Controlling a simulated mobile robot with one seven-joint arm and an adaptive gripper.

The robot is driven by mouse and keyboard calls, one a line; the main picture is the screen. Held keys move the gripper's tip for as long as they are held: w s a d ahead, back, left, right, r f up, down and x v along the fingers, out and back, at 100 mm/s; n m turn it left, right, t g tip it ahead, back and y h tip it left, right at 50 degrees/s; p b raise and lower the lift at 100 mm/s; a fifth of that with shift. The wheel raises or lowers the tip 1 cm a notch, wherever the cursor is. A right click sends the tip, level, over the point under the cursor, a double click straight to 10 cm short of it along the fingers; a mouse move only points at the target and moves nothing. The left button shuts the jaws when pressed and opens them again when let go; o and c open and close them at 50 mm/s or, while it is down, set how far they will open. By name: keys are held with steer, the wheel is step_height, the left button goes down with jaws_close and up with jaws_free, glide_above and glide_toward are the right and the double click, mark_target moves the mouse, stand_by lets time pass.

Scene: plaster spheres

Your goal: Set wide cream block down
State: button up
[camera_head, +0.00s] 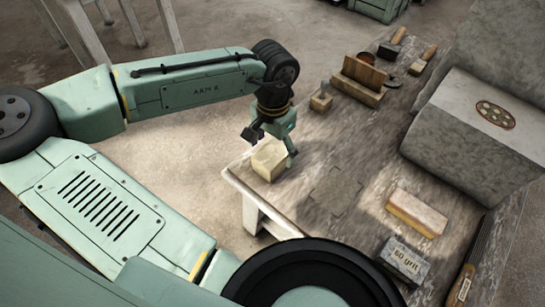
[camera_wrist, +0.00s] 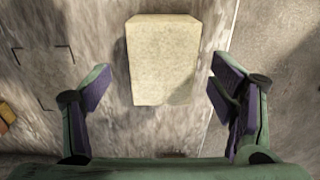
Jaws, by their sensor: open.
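The wide cream block (camera_head: 268,160) stands on the worn grey table (camera_head: 300,222), close to its left edge. In the wrist view the cream block (camera_wrist: 162,60) lies ahead of and between my fingers, with a clear gap on each side. My gripper (camera_head: 270,143) is open around or just above the block. In the wrist view my gripper (camera_wrist: 160,95) shows both purple-padded fingers spread apart, touching nothing that I can see. The block's underside is hidden.
A sponge-like block (camera_head: 416,213), a "60 grit" block (camera_head: 403,261) and a brush (camera_head: 468,275) lie at right. A large grey stone block (camera_head: 470,140) bounds the right. The table middle is clear.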

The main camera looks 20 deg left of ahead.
mark_target(272, 152)
step_height(272, 152, down, 3)
steer(key=shift+a+f, duration=0.1)
steer(key=shift+a, duration=0.05)
steer(key=shift+c, duration=0.3)
jaws_close()
stand_by(0.7)
steer(key=shift+w, duration=0.1)
